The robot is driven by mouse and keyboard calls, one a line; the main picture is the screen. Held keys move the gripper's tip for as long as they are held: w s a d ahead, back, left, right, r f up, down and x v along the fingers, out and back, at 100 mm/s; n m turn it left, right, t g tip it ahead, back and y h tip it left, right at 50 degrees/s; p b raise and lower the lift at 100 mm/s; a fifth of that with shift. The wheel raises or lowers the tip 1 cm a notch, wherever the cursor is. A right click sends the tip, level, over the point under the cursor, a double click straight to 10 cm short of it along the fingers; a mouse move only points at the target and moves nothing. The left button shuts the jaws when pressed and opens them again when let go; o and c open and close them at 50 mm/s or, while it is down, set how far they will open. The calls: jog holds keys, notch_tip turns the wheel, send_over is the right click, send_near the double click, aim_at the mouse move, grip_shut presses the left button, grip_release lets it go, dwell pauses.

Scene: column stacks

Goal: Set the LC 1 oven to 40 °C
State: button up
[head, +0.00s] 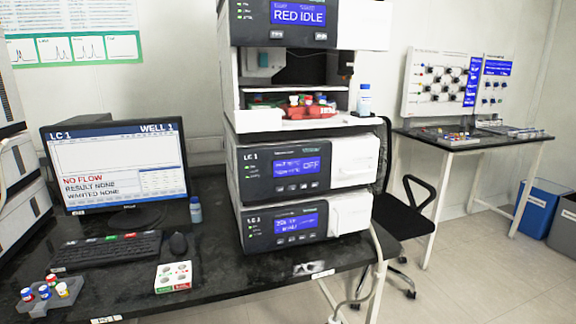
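The LC 1 instrument stack stands on the black bench in the head view. Its middle module (280,170) is marked LC 1 and has a blue display (298,166) that reads OFF at its right; the smaller text is too small to read. A row of small buttons (293,187) sits under that display. The module below (287,227) is also marked LC and has a blue display (297,223) with unclear text. No module is legibly labelled as the oven, and no 40 °C reading can be made out. My gripper is not in view.
The top module (283,20) reads RED IDLE, above an open bay holding a red vial tray (300,112). A monitor (118,165) showing NO FLOW, a keyboard (105,250), a vial rack (50,292) and a white-and-red block (174,276) occupy the bench left.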

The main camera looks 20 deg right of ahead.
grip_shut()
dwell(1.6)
